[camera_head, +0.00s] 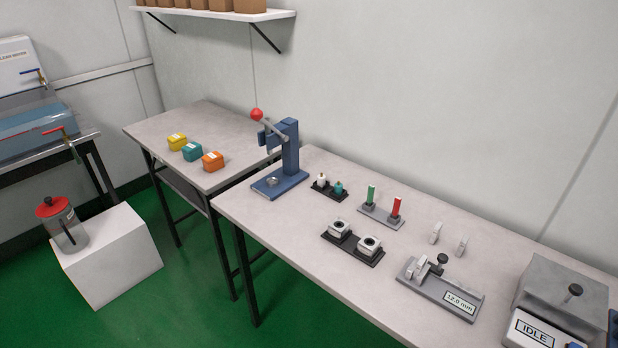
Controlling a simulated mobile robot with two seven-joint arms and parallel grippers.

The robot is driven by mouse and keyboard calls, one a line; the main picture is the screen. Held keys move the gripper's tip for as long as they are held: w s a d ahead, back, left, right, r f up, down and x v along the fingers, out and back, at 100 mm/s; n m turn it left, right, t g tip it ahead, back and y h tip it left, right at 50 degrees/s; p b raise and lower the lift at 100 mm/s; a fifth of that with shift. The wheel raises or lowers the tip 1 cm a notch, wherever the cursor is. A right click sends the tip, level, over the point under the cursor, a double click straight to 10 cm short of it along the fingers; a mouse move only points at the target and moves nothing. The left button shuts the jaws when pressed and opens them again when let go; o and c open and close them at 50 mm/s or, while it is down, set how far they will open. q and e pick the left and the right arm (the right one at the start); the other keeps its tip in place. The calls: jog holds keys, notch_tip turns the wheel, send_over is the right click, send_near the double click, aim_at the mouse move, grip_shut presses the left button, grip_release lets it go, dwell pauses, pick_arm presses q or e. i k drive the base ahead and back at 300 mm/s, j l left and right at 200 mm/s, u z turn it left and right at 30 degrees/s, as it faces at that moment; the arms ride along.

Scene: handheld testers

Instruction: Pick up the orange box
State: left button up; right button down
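The orange box (213,161) is a small block with a pale label on top. It sits on the smaller grey table (205,115) at the left, near that table's front right part. A teal box (192,152) and a yellow box (177,142) stand beside it in a slanting row toward the back left, with small gaps between them. Neither of my grippers shows in the head view.
A blue press (288,155) with a red knob stands right of the boxes on the long table (290,225), which also holds several testers and fixtures. A white block (108,262) with a red-lidded jar (66,226) stands on the green floor at left.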

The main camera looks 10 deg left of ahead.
aim_at(211, 161)
jog(key=i+j+z, duration=0.1)
jog(key=j, duration=0.45)
jog(key=i+j, duration=0.25)
jog(key=j, duration=0.3)
jog(key=i+j+z, duration=0.15)
jog(key=j, duration=0.45)
jog(key=i+j, duration=0.15)
jog(key=j, duration=0.4)
jog(key=i+j+z, duration=0.15)
jog(key=j, duration=0.45)
jog(key=i+j, duration=0.1)
jog(key=j, duration=0.5)
jog(key=i+j+z, duration=0.15)
jog(key=j, duration=0.45)
jog(key=k+l, duration=0.05)
